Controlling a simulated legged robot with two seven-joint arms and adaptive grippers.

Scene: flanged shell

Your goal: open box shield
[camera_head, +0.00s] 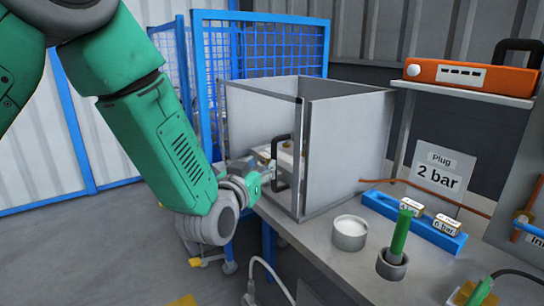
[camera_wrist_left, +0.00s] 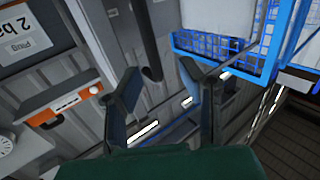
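The box shield (camera_head: 345,150) is a grey-panelled enclosure standing on the table, with a thin frame on its left side. A black upright handle (camera_head: 281,163) is on that side, facing my arm. My left gripper (camera_head: 268,174) is just left of the handle, close to it; contact cannot be told. In the left wrist view the fingers of my left gripper (camera_wrist_left: 161,68) are spread apart with nothing held. A dark bar, likely the handle (camera_wrist_left: 148,40), shows beyond and between the fingertips. My right gripper is in neither view.
The table (camera_head: 318,238) carries a round white-topped cup (camera_head: 350,233), a green tube (camera_head: 401,235) in a holder, and a blue rack (camera_head: 425,222) of blocks. An orange device (camera_head: 470,77) sits on a shelf. A blue mesh fence (camera_head: 270,48) stands behind.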

